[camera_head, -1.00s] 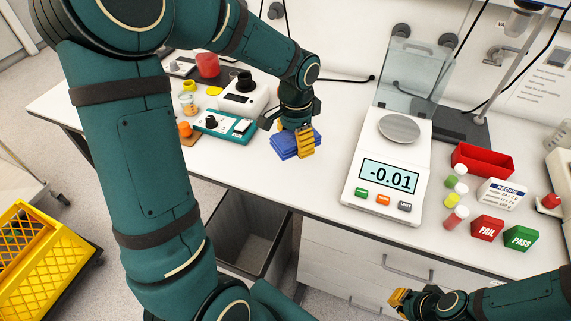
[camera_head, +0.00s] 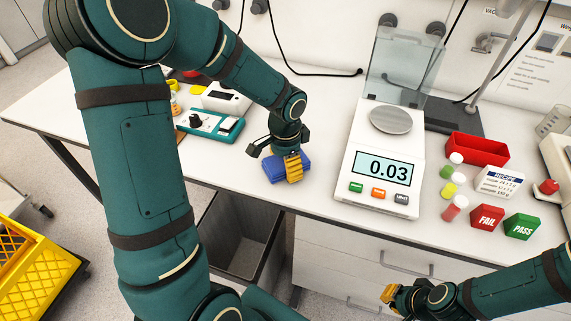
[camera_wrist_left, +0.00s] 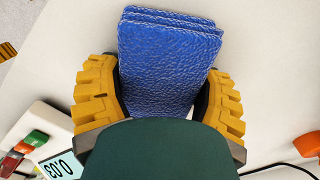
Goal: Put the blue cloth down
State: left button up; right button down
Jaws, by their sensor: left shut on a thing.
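The blue cloth (camera_head: 272,167) is a folded, layered rectangle at the white bench top, left of the scale, near the bench's front edge. My left gripper (camera_head: 291,166) is shut on it, with the yellow fingers on either side. In the left wrist view the cloth (camera_wrist_left: 168,65) lies between both yellow fingers (camera_wrist_left: 160,100), its far end reaching past them over the white bench. I cannot tell whether its underside touches the bench. My right gripper (camera_head: 388,294) is at the bottom right, in front of the drawers; its opening cannot be made out.
The scale (camera_head: 381,170) reads 0.03 right of the cloth. A teal device (camera_head: 211,125) stands to the left. A red tray (camera_head: 477,149), small vials and FAIL (camera_head: 487,217) and PASS (camera_head: 522,226) blocks are at the right. An open bin (camera_head: 240,232) stands below the bench edge.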

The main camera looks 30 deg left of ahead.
pick_arm(q)
jog(key=shift+r, duration=0.1)
jog(key=o, duration=1.2)
jog(key=shift+r, duration=0.35)
notch_tip(320, 180, up, 11)
jog(key=p, duration=0.3)
jog(key=shift+r, duration=0.15)
